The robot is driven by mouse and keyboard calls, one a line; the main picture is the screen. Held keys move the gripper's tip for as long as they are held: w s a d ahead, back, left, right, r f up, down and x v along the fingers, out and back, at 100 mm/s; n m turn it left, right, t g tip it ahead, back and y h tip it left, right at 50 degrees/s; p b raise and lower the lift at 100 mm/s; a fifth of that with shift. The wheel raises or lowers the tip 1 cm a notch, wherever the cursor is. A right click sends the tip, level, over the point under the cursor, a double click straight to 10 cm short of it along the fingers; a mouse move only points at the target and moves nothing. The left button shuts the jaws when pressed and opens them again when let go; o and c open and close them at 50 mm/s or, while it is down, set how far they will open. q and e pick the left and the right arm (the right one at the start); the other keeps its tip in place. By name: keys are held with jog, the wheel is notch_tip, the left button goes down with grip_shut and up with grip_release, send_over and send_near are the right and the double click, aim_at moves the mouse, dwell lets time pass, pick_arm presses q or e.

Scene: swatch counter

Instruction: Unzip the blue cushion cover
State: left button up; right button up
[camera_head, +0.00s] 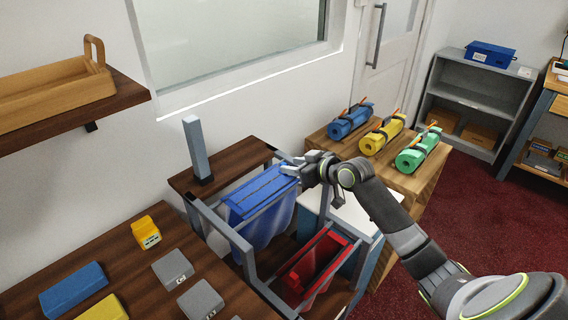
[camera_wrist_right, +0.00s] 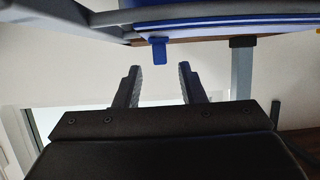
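The blue cushion cover (camera_head: 262,208) hangs in a grey frame in the middle of the head view, with a dark line along its top. In the right wrist view its blue edge (camera_wrist_right: 240,22) runs across the top, and a small blue pull tab (camera_wrist_right: 159,51) hangs from it. My right gripper (camera_head: 292,169) is at the cover's right end in the head view. In the wrist view the right gripper's fingers (camera_wrist_right: 158,86) are apart, with the tab just beyond the gap between their tips and nothing held. My left gripper is not in view.
A red cover (camera_head: 308,268) hangs in the same grey frame (camera_head: 236,240), nearer the front. A wooden table (camera_head: 130,268) with blue, yellow and grey blocks is at left. Blue, yellow and green rolls lie on a wooden stand (camera_head: 340,148) behind my right arm.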

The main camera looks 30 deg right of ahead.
aim_at(284, 163)
jog(key=shift+x, duration=2.3)
jog(key=shift+c, duration=0.2)
grip_shut()
